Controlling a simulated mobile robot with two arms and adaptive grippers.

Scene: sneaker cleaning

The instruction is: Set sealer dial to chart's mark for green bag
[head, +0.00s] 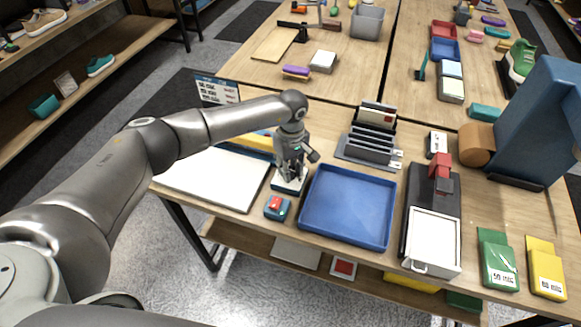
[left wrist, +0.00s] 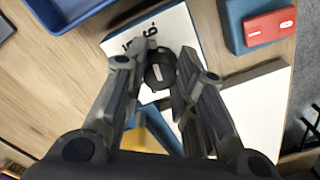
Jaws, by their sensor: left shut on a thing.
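My left gripper (head: 291,170) reaches down over a small blue-and-white dial box (head: 288,187) at the left of the blue tray. In the left wrist view my left gripper (left wrist: 160,76) is shut on the dark round dial (left wrist: 161,71), which has a pale mark. Printed digits show on the box's white face (left wrist: 172,32); the fingers hide part of the scale. A chart board (head: 217,90) stands behind my arm, its text too small to read. A green bag (head: 497,262) lies at the right front. A black-and-white device with a red handle (head: 441,166) may be the sealer.
A blue tray (head: 348,205) is right of the dial box. A blue block with a red top (head: 277,207) sits close in front. A white board (head: 215,178) lies left, a dark rack (head: 370,145) behind, and a yellow bag (head: 545,268) right of the green one.

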